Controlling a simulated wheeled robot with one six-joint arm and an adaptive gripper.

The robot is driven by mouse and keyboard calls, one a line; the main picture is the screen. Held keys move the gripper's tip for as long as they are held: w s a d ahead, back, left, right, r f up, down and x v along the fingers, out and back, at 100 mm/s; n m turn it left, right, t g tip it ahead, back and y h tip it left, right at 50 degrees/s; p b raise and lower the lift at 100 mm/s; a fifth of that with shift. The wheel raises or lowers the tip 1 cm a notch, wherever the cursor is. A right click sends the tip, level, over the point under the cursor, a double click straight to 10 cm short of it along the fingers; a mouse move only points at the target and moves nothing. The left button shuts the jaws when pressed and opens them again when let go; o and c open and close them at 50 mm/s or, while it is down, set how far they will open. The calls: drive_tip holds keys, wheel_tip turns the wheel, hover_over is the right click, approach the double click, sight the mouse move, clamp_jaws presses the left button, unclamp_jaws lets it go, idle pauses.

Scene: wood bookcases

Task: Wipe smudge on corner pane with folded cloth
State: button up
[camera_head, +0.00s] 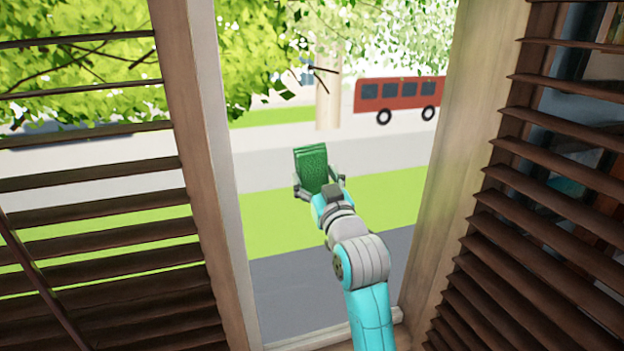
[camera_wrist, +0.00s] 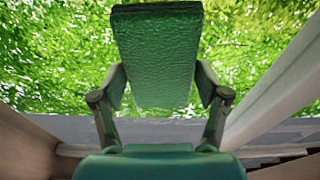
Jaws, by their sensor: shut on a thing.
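My gripper (camera_head: 319,186) is shut on a green folded cloth (camera_head: 311,162), which stands up between its two fingers in front of the corner pane (camera_head: 285,290). In the wrist view the cloth (camera_wrist: 158,45) is a thick textured block, with a finger of my gripper (camera_wrist: 158,92) on each side. I cannot tell whether the cloth touches the glass. No smudge shows clearly. Thin dark strokes cross the tree trunk above the cloth, and I cannot tell whether they are on the pane or outside.
Wooden posts stand left (camera_head: 205,150) and right (camera_head: 470,130) of the pane. Slatted shutters lie beyond them on the left (camera_head: 100,185) and right (camera_head: 545,210). A sill (camera_head: 330,337) runs along the bottom. A red bus (camera_head: 400,93), trees and street show through the pane.

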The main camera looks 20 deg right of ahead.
sight(328, 175)
drive_tip(key=shift+d, duration=1.55)
drive_tip(key=shift+w+a, duration=0.15)
drive_tip(key=shift+a, duration=0.9)
drive_tip(key=shift+w+a, duration=0.1)
drive_tip(key=shift+a, duration=0.9)
drive_tip(key=shift+c, duration=0.4)
drive_tip(key=shift+s+f, duration=0.1)
drive_tip(key=shift+s, duration=2.95)
drive_tip(key=shift+s, duration=1.5)
